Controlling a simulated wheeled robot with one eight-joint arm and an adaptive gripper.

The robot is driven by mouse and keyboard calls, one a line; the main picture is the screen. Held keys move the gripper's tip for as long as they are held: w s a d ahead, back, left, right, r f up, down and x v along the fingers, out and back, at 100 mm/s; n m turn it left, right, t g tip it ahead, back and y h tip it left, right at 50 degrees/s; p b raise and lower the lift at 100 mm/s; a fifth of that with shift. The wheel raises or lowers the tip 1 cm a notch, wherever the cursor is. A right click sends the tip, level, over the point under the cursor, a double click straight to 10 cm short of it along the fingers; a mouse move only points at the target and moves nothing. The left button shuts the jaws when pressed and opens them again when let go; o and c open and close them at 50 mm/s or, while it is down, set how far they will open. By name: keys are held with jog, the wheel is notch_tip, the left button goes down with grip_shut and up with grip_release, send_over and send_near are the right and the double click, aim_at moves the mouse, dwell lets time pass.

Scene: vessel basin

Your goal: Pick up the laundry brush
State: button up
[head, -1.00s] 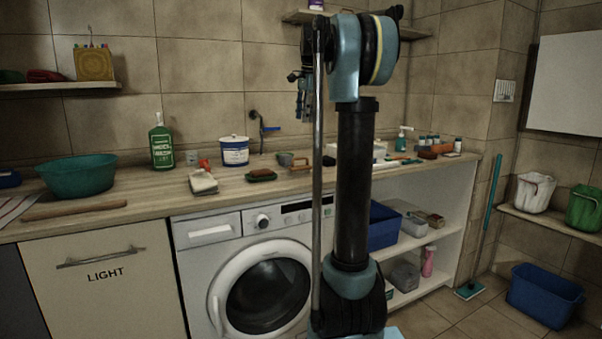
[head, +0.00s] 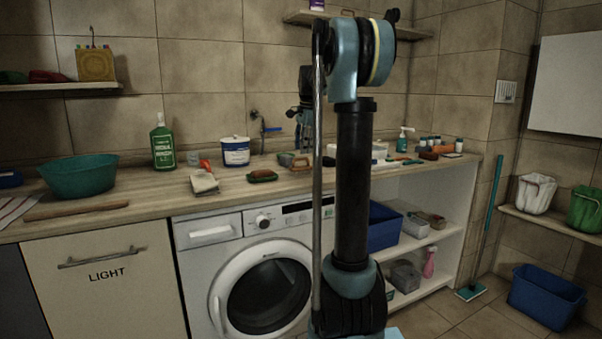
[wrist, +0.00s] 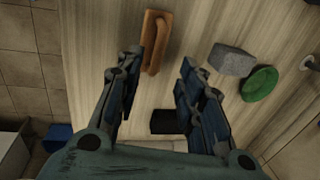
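A brown wooden piece with a raised handle bar, which looks like the laundry brush (wrist: 155,42), lies on the wooden counter in the wrist view. Its bristles do not show. My gripper (wrist: 160,62) is open above it, with one finger to each side of its lower part in the picture. Nothing is held. The gap in height is hard to judge. In the head view my gripper (head: 306,133) hangs over the counter behind my arm, partly hidden.
A grey block (wrist: 231,60) and a green round thing (wrist: 260,83) lie right of the brush; a black block (wrist: 165,122) lies below it. The counter (head: 150,197) also carries a teal basin (head: 80,178), a green bottle (head: 162,147) and a white tub (head: 235,152).

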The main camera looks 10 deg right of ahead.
aim_at(301, 166)
jog(key=shift+w+f, duration=0.15)
jog(key=shift+f, duration=1.1)
jog(key=shift+w+f, duration=0.1)
jog(key=shift+f, duration=1.1)
grip_shut()
